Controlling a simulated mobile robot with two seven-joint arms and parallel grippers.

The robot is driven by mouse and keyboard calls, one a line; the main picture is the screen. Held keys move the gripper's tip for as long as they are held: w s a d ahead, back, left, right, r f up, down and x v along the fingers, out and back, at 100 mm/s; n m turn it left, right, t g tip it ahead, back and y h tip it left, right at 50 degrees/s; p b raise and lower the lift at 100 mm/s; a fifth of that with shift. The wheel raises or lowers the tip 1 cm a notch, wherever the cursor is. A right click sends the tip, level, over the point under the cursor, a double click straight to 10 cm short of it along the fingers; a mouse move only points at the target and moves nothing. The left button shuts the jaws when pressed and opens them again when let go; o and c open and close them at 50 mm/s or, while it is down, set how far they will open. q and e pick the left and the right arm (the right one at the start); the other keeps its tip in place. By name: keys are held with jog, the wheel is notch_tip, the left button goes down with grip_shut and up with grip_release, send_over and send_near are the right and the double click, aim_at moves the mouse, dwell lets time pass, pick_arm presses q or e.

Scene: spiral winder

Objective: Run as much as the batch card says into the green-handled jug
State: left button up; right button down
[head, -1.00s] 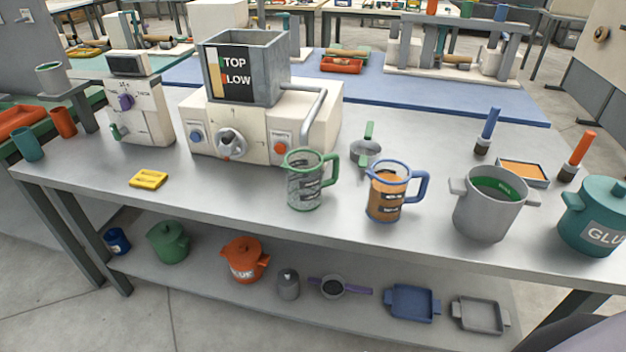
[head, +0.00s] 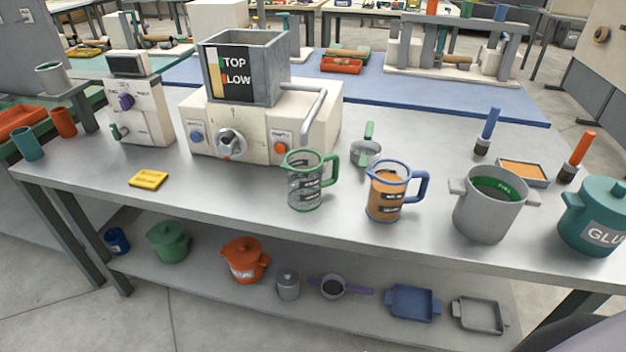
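The green-handled jug (head: 304,190) is a clear jug with dark label bands, standing upright on the bench and looking empty. The blue-handled jug (head: 384,198) to its right holds an orange-brown content. A cream machine (head: 180,128) behind carries a grey hopper (head: 282,75) marked "TOP" and "LOW", a dial (head: 231,145), a blue button (head: 195,137), an orange button (head: 281,147) and a bent pipe (head: 315,100). A smaller cream unit (head: 150,122) with a dark screen (head: 126,64) stands at left. No batch card is recognisable. Neither gripper is in view.
A grey pot (head: 487,215) with green content and a teal lidded pot (head: 596,205) stand at the right. A small green-handled pan (head: 366,152) sits behind the jugs. A yellow block (head: 148,180) lies at front left. The lower shelf (head: 215,285) holds several pots and trays.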

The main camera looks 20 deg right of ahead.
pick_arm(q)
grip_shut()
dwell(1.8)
